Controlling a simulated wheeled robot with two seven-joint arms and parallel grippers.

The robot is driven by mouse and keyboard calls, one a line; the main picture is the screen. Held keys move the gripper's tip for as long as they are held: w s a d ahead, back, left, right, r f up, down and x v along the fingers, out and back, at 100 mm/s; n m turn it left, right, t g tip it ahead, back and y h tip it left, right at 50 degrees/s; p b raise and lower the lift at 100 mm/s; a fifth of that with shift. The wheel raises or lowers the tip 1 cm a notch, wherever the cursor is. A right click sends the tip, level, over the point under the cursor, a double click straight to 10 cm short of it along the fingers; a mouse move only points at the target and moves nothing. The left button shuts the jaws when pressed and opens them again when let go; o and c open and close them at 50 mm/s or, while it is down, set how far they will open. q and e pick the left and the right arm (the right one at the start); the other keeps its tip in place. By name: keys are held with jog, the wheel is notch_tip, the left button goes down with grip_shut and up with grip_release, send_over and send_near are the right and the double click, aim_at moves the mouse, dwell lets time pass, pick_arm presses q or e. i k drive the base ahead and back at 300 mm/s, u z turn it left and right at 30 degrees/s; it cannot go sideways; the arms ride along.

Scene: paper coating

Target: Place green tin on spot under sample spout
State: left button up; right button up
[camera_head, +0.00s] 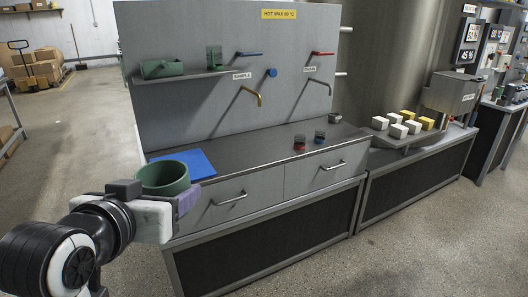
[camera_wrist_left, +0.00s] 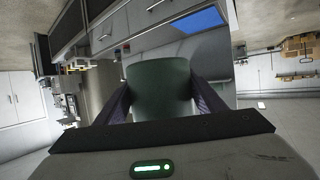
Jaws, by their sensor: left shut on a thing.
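A round, open-topped green tin (camera_head: 163,180) is held upright by my left gripper (camera_head: 176,198), in front of the counter's left end. In the left wrist view the green tin (camera_wrist_left: 159,88) sits between the two dark fingers (camera_wrist_left: 162,100), which are closed on its sides. The brass sample spout (camera_head: 253,96) juts from the back panel above the counter (camera_head: 262,137), under the SAMPLE label. The tin is well to the left of and nearer than the spout. No distinct mark can be made out under the spout. My right gripper is not in view.
A blue sheet (camera_head: 182,164) lies on the counter's left end. A shelf (camera_head: 190,74) above holds other green containers (camera_head: 162,69). Small red (camera_head: 299,143) and blue-topped (camera_head: 320,137) items stand right of the spout. The counter below the spout looks clear.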

aim_at(260, 146)
jog(key=z, duration=0.8)
jog(key=i, duration=2.05)
jog(key=u, duration=1.25)
jog(key=i, duration=0.85)
jog(key=u, duration=0.1)
